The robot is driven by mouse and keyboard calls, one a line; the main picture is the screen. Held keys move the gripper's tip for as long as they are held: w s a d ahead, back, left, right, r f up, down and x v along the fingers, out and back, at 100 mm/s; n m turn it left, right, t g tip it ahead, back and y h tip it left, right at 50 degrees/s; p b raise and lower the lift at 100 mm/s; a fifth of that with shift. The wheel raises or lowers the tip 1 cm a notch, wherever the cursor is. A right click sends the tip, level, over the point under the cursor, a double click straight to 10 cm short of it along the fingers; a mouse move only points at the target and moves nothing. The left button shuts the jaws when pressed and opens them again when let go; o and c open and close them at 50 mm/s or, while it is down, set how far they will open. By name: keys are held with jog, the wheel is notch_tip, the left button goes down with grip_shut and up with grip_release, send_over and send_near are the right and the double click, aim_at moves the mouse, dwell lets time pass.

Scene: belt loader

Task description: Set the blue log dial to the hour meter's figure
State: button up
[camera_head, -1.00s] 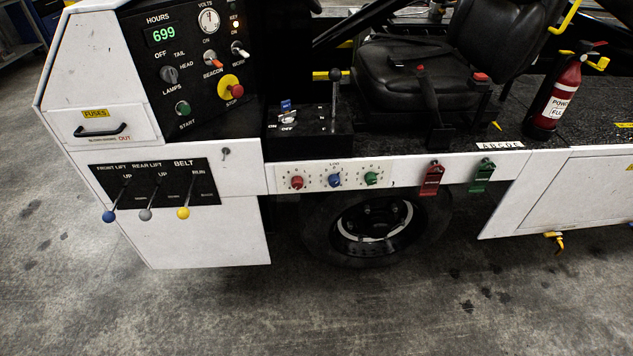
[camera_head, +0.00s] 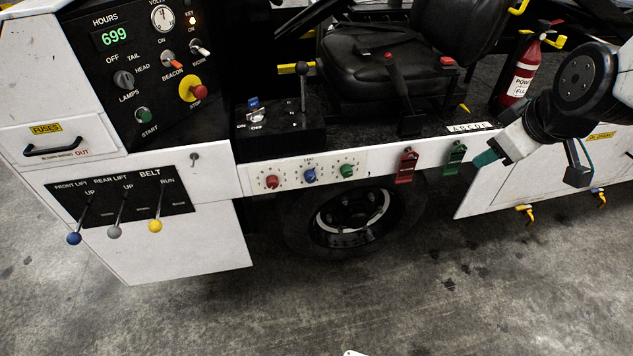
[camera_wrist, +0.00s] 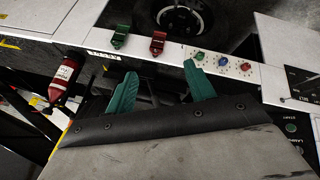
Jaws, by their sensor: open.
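The blue log dial (camera_head: 310,176) sits between a red dial (camera_head: 271,182) and a green dial (camera_head: 347,171) on a white panel (camera_head: 328,168) below the seat. In the wrist view the blue dial (camera_wrist: 221,61) shows just right of the right fingertip. The dial's pointer is too small to read. The hour meter (camera_head: 113,38) shows 699 in green digits. My gripper (camera_head: 484,160) is at the right in the head view, right of the dials and near the green tag. In the wrist view my gripper (camera_wrist: 160,85) has its two green fingers spread, with nothing between them.
A red tag (camera_head: 405,166) and a green tag (camera_head: 454,158) hang right of the dials. A fire extinguisher (camera_head: 520,72) stands behind my arm. Blue, grey and yellow-knobbed levers (camera_head: 115,230) stick out at left. The floor in front is clear.

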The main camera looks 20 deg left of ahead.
jog(key=w+a+f+n+t+y, duration=0.1)
jog(key=w+a+f+n+t, duration=0.1)
jog(key=w+a+f+n, duration=0.4)
jog(key=w+a+f+n+t+y, duration=0.1)
jog(key=w+a+f+n, duration=0.2)
jog(key=a, duration=0.6)
jog(key=w+a+f+n+t+y, duration=0.1)
jog(key=w+a+f+n+t, duration=0.2)
jog(key=a+f, duration=0.35)
jog(key=n+t+y, duration=0.3)
jog(key=n+y, duration=0.2)
jog(key=n, duration=0.6)
send_near(311, 180)
jog(key=x, duration=0.9)
jog(key=c, duration=1)
